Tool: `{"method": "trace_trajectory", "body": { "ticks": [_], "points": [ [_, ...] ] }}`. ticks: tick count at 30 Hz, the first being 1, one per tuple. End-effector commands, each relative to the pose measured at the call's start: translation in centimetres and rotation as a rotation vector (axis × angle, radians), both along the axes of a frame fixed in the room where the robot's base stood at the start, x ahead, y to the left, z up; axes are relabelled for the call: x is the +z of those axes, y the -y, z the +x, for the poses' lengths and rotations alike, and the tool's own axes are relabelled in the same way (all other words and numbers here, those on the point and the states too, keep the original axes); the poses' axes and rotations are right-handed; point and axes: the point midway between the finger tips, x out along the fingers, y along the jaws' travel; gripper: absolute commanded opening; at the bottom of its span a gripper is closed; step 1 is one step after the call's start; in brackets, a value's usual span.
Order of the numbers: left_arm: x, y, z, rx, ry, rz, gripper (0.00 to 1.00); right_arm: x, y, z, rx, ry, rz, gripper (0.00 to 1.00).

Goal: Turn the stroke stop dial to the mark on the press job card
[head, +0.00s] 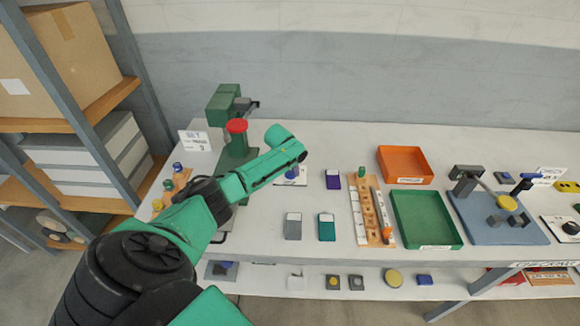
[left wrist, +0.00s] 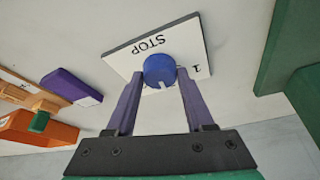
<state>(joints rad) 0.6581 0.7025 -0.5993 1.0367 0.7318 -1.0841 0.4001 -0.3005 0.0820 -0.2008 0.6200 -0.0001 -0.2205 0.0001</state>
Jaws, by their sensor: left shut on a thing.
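The stroke stop dial is a blue round knob (left wrist: 160,68) on a white plate (left wrist: 120,57) marked STOP, with a 1 near one corner; other marks are hidden. A pale notch on the knob points to the bottom of the left wrist view, toward my gripper's base. My left gripper (left wrist: 160,72) is shut on the knob, one finger on each side. In the head view, my wrist covers most of the dial plate (head: 291,181). The job card (head: 195,140) stands by the green press (head: 237,150); it reads SET, with a figure below too small to be sure of. My right gripper is out of view.
Grey (head: 293,226) and teal (head: 326,227) pieces lie in front of the dial. To the right are a purple piece (head: 333,179), wooden strips, an orange tray (head: 405,150), a green tray (head: 398,200) and a blue fixture (head: 510,230). Shelving with boxes stands at the left.

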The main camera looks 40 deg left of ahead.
Motion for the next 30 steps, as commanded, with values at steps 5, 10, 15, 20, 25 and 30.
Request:
{"method": "trace_trajectory", "body": {
  "ticks": [5,10,15,20,25,30],
  "points": [
    [-0.1,-0.1,0.0,-0.106,0.001,-0.003,0.00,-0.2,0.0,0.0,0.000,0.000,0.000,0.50],
    [-0.2,-0.2,0.0,-0.251,0.001,-0.003,0.00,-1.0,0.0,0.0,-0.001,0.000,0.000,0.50],
    [-0.4,-0.3,0.0,-0.411,0.003,-0.002,0.00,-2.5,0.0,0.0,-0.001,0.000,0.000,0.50],
    [-0.6,-0.4,0.1,-0.562,0.005,-0.002,0.00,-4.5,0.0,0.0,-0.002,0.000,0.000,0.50],
    [-0.6,-0.5,0.1,-0.711,0.004,-0.001,0.00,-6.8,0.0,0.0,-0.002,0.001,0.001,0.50],
    [-0.6,-0.5,0.1,-0.832,0.003,-0.002,0.00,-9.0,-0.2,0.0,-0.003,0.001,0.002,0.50]
  ]
}}
